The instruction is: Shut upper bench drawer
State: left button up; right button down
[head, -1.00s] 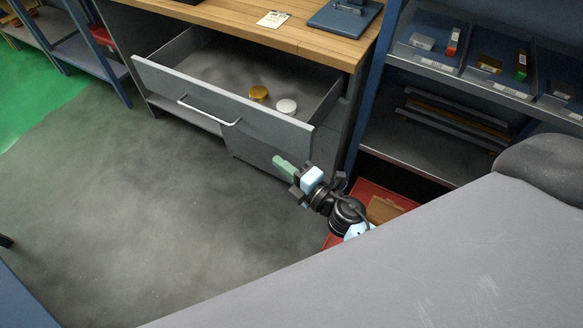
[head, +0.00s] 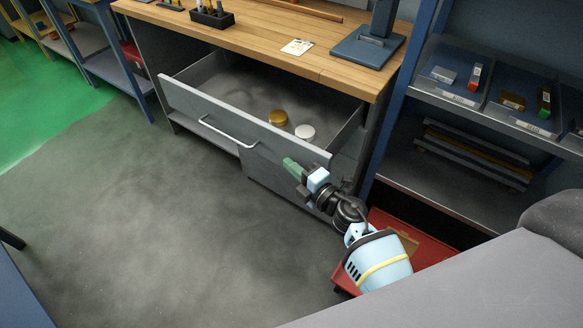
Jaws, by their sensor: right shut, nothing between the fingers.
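The upper bench drawer (head: 245,127) is grey and stands pulled out from under the wooden bench top. Its front carries a pale bar handle (head: 228,134). Inside lie a gold round tin (head: 278,117) and a white round tin (head: 305,132). My right gripper (head: 292,165), with green fingertips, is shut and empty. It is in front of the right part of the drawer front, near its lower edge; I cannot tell whether it touches. My left gripper is not in view.
A blue shelf with bins (head: 450,95) stands at right. A red box (head: 430,250) sits on the floor. The floor at left (head: 120,210) is clear.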

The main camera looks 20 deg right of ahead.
aim_at(341, 122)
jog(key=w+d+b, duration=0.1)
jog(key=w+d, duration=0.2)
jog(key=d, duration=0.1)
jog(key=w+d+b, duration=0.2)
jog(key=w+d, duration=0.1)
jog(key=d, duration=0.2)
jog(key=w+d+b, duration=0.2)
jog(key=w+d, duration=0.2)
jog(key=shift+d+f, duration=0.3)
jog(key=shift+d, duration=0.05)
jog(key=w+d+b, duration=0.1)
jog(key=w+d, duration=0.1)
jog(key=w+d+b, duration=0.1)
jog(key=d, duration=0.2)
jog(key=w+d+b, duration=0.2)
jog(key=shift+w+d+r, duration=0.15)
jog(key=shift+w, duration=0.15)
jog(key=shift+w+d+r, duration=0.1)
jog(key=shift+w+d, duration=0.25)
jog(key=shift+d, duration=0.05)
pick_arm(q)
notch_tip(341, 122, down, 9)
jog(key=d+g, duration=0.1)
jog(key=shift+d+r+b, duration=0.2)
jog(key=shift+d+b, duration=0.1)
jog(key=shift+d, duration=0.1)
pick_arm(e)
jog(key=shift+d+r, duration=0.1)
jog(key=shift+r, duration=0.15)
